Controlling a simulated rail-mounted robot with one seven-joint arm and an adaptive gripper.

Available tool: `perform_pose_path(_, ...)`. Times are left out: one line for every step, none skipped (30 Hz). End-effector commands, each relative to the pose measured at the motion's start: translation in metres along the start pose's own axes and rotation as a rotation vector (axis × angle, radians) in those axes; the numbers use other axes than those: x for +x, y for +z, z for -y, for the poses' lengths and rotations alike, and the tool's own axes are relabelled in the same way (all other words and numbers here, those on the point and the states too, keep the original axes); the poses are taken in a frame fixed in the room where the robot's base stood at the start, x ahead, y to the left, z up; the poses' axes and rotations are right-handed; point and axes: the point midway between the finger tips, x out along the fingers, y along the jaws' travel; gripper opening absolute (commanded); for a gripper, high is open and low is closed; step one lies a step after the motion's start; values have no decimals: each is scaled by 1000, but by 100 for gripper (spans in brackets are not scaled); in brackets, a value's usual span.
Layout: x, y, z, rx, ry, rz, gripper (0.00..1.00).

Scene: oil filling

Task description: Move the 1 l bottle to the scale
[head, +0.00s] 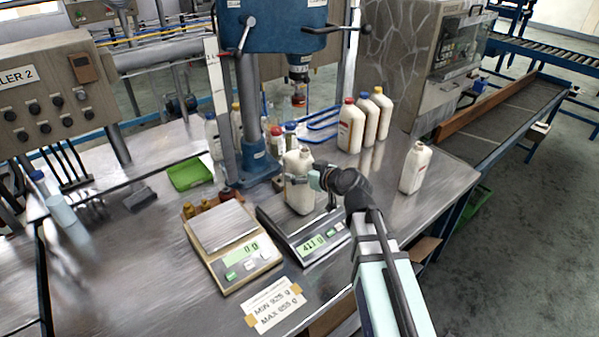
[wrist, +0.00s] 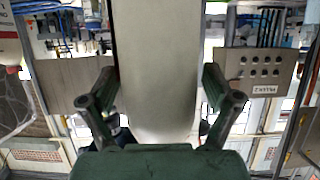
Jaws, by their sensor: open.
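A pale bottle (head: 298,162) stands upright on the right-hand scale (head: 322,243), whose display shows about 411. My gripper (head: 303,180) is at the bottle from the right, with its fingers around the bottle's body. In the wrist view the bottle (wrist: 160,50) fills the space between the open fingers of my gripper (wrist: 160,80). Whether either finger touches it is hard to tell. The bottle's lower part is hidden behind the gripper body in the wrist view. A second scale (head: 222,230) stands at left, empty, reading 0.0.
A pale bottle (head: 416,168) stands alone at the right. Several capped bottles (head: 351,127) stand behind. A blue drill-press-like machine (head: 252,90) rises behind the scales. A green tray (head: 190,173) lies at left. A weight-limit sign (head: 275,305) lies in front.

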Motion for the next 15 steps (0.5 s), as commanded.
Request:
perform_pose_path(-12,4,1,0,3,-2,89)
perform_pose_path(-18,4,1,0,4,-2,89)
perform_pose_path(-26,4,1,-1,3,-2,89)
perform_pose_path(-33,4,1,-1,4,-3,89)
perform_pose_path(-39,4,1,-1,4,-2,89)
perform_pose_path(-48,5,1,-2,4,-2,89)
perform_pose_path(-54,4,1,-1,5,-2,89)
perform_pose_path(-60,4,1,-1,4,-2,89)
perform_pose_path(-67,4,1,-1,4,-2,89)
perform_pose_path(-73,4,1,-1,5,-2,89)
perform_pose_path(-78,4,1,-1,4,-1,89)
perform_pose_path(-82,4,1,-1,3,-1,89)
perform_pose_path(-85,3,0,-2,3,-1,89)
perform_pose_path(-88,3,0,-2,3,-1,89)
perform_pose_path(-92,3,0,-1,2,-1,89)
